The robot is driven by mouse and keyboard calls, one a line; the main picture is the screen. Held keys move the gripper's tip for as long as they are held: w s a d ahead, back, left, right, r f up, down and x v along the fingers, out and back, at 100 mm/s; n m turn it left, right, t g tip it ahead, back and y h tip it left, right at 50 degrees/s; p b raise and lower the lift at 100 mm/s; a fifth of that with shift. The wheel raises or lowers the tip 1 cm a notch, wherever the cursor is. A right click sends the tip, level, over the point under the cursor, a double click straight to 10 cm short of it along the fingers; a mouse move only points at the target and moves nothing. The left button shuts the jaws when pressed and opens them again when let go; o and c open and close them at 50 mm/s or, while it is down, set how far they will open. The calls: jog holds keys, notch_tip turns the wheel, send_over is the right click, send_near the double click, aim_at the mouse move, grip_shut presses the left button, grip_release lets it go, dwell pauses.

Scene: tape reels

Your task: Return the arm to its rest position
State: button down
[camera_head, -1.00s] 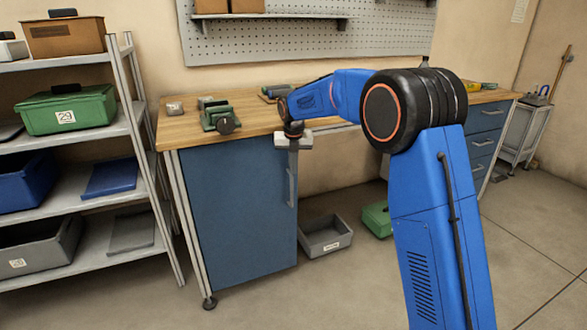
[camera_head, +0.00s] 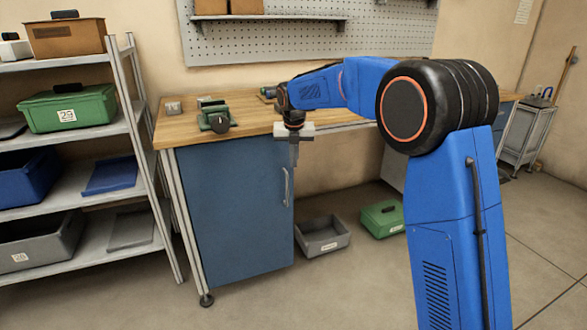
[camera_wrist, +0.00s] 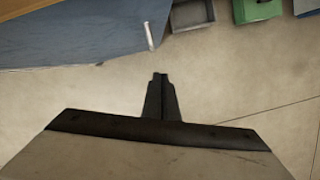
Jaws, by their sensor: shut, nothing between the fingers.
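My gripper (camera_head: 294,152) hangs from my blue arm in front of the workbench, pointing down, shut and empty. In the wrist view my gripper's fingers (camera_wrist: 160,78) are together, with bare floor beyond their tips. The arm is bent at its large black joint, with the forearm reaching left toward the bench. Part of the bench behind the arm is hidden.
The workbench (camera_head: 250,126) has a blue cabinet (camera_head: 232,215) and a green vise (camera_head: 215,118) on top. A grey bin (camera_head: 322,236) and a green box (camera_head: 382,218) lie on the floor beneath. A shelf rack (camera_head: 135,255) stands left. The front floor is clear.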

jog(key=s+d+r+m, duration=0.8)
jog(key=s+d+r, duration=0.2)
jog(key=s, duration=0.3)
jog(key=s+d+m+t, duration=0.1)
jog(key=s+d+m, duration=0.3)
jog(key=s+m, duration=0.15)
jog(key=s+d+m, duration=0.4)
jog(key=s, duration=0.3)
jog(key=s+d+f+m, duration=0.2)
jog(key=s+f+m, duration=0.2)
jog(key=s, duration=0.5)
jog(key=s+d+f+m, duration=0.3)
jog(key=s+m, duration=0.5)
jog(key=s, duration=0.1)
jog(key=s+d+f+m+t, duration=0.1)
jog(key=s+f+m, duration=0.3)
jog(key=s, duration=0.5)
jog(key=shift+s+d+f+m, duration=0.15)
jog(key=shift+d+f+m, duration=0.15)
jog(key=shift+d+m, duration=0.7)
jog(key=shift+a, duration=0.15)
